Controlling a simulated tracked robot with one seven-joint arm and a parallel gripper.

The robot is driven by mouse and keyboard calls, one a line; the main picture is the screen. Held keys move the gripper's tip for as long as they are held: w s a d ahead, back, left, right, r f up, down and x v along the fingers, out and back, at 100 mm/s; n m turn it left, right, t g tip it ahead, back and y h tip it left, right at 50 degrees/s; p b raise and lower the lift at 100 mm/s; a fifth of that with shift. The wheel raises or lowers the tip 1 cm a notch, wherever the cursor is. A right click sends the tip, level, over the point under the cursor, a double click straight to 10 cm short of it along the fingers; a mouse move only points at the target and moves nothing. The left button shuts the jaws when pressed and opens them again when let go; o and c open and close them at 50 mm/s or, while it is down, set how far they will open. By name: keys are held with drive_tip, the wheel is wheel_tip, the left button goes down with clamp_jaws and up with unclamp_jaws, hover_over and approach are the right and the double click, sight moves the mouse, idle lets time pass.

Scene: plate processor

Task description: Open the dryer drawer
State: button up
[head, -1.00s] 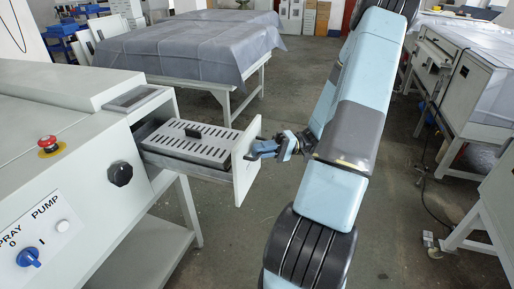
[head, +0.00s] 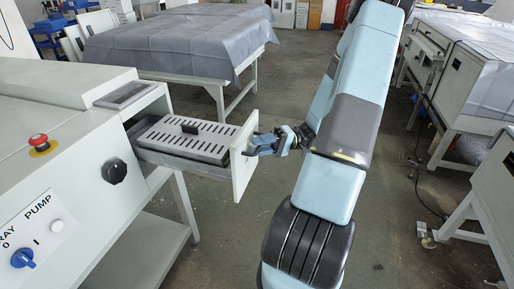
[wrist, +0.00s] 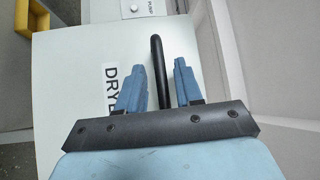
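The dryer drawer (head: 190,163) sticks well out of the machine's side, with a slotted grey metal cover and a small black block on top. Its pale front panel (head: 244,158) faces right. My gripper (head: 250,148) is at the outer face of this panel. In the wrist view the black bar handle (wrist: 158,70) stands between the two blue fingers of my gripper (wrist: 160,85). A narrow gap shows on each side of the handle, so the fingers are open around it. Part of the "DRYER" label (wrist: 111,85) shows left of the fingers.
The machine (head: 75,130) fills the left, with a black knob (head: 115,171), a red emergency button (head: 39,142) and a blue switch (head: 23,258). A cloth-covered table (head: 180,45) stands behind. Cabinets (head: 475,75) line the right. Open floor lies between.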

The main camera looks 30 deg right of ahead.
drive_tip(key=d+f, duration=0.2)
drive_tip(key=d, duration=1.1)
drive_tip(key=shift+s+d, duration=0.3)
drive_tip(key=shift+s, duration=0.05)
drive_tip(key=a+r+g+h, duration=0.1)
drive_tip(key=a+r+h, duration=0.3)
drive_tip(key=a, duration=0.1)
drive_tip(key=s+a+r+g+h, duration=0.1)
drive_tip(key=a+r+g+h, duration=0.1)
drive_tip(key=a+r+h, duration=0.2)
drive_tip(key=a+r+g+h, duration=0.1)
drive_tip(key=a+r+h, duration=0.3)
drive_tip(key=a, duration=0.2)
drive_tip(key=shift+s+a+g, duration=0.1)
drive_tip(key=shift+s+g, duration=0.05)
drive_tip(key=shift+g, duration=0.25)
drive_tip(key=s+a+r+m+t+h, duration=0.1)
drive_tip(key=s+a+r+t+h, duration=0.6)
drive_tip(key=r, duration=0.6)
drive_tip(key=shift+s+a+t, duration=0.8)
drive_tip(key=shift+s+t, duration=0.3)
drive_tip(key=shift+t, duration=0.1)
